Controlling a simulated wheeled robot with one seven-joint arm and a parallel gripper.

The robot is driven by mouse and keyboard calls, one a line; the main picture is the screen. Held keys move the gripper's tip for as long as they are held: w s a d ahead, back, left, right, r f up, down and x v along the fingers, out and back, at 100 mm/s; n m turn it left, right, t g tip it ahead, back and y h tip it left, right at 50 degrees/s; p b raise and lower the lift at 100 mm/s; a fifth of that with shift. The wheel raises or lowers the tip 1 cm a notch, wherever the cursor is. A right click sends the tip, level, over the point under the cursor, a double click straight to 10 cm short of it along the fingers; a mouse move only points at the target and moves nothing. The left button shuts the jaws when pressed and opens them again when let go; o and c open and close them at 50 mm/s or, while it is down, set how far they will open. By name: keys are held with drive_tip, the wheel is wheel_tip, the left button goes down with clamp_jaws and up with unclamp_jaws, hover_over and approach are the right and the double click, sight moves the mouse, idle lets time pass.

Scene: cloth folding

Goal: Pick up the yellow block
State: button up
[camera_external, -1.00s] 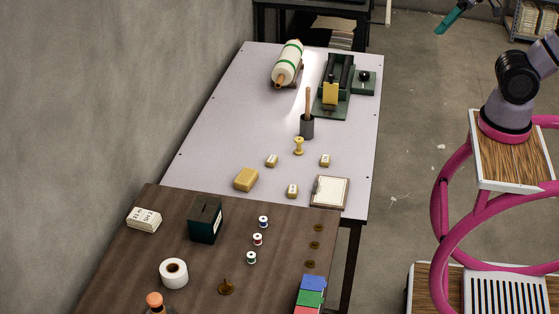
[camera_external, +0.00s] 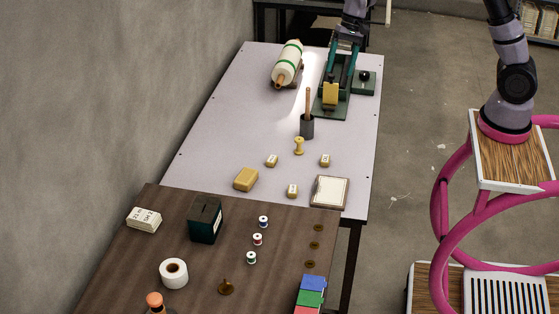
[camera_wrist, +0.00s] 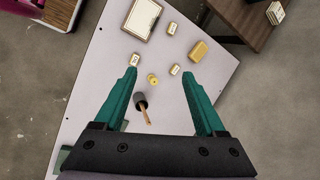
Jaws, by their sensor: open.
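A plain yellow block (camera_external: 246,179) lies near the front left of the pale table. It also shows in the wrist view (camera_wrist: 200,51), upper right, beyond the fingertips and outside the gap between them. Another yellow block-like piece (camera_external: 330,94) sits at the front of the green fixture at the table's far right; whether it is loose or part of the fixture I cannot tell. My gripper (camera_external: 340,76) is over the fixture in the external view. Its teal fingers (camera_wrist: 159,74) are spread wide, with nothing held between them.
Small labelled blocks (camera_external: 325,160), a yellow stamp-like piece (camera_external: 299,146), a dark cup with a wooden handle (camera_external: 307,127) and a clipboard (camera_external: 329,192) stand or lie on the pale table (camera_external: 225,130). A roll (camera_external: 288,63) lies far left. The brown table (camera_external: 190,263) adjoins in front.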

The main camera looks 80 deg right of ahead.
drive_tip(key=w+d+f+m+g, duration=0.1)
drive_tip(key=w+d+f, duration=0.1)
drive_tip(key=f, duration=0.5)
drive_tip(key=w+d+f+m, duration=0.2)
drive_tip(key=f, duration=0.5)
drive_tip(key=m+g, duration=0.1)
drive_tip(key=m, duration=0.1)
approach(325, 158)
drive_tip(key=shift+y, duration=0.4)
drive_tip(key=x, duration=0.8)
drive_tip(key=shift+s+d+f, duration=0.1)
drive_tip(key=shift+d+f, duration=0.05)
drive_tip(key=shift+f, duration=0.25)
clamp_jaws()
